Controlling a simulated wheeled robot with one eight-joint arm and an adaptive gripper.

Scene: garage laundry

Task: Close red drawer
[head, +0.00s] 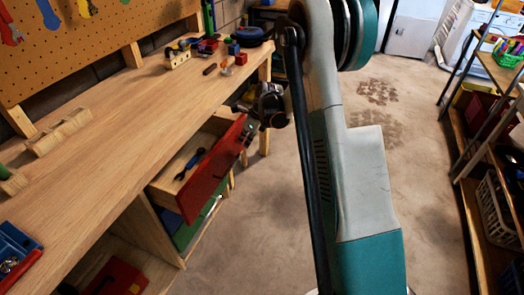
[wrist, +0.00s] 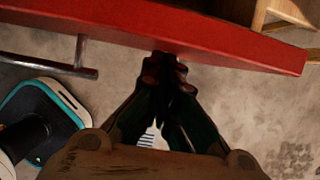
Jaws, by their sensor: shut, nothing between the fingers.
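The red drawer (head: 208,180) stands open, pulled out from under the wooden workbench (head: 130,120). A blue wrench (head: 191,163) lies inside it. In the wrist view the drawer's red front (wrist: 225,38) crosses the top of the picture, and its dark bar handle (wrist: 50,66) is at the left. My gripper (wrist: 166,70) is shut and empty, its fingertips at the front's lower edge in that view, right of the handle. I cannot tell whether they touch it.
A green drawer front (head: 190,230) is below the red one. Toys and blocks (head: 205,46) lie on the bench's far end. A red box (head: 115,277) is on the lower shelf. Shelves with baskets (head: 495,215) line the right side. Bare concrete floor (head: 250,215) lies between.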

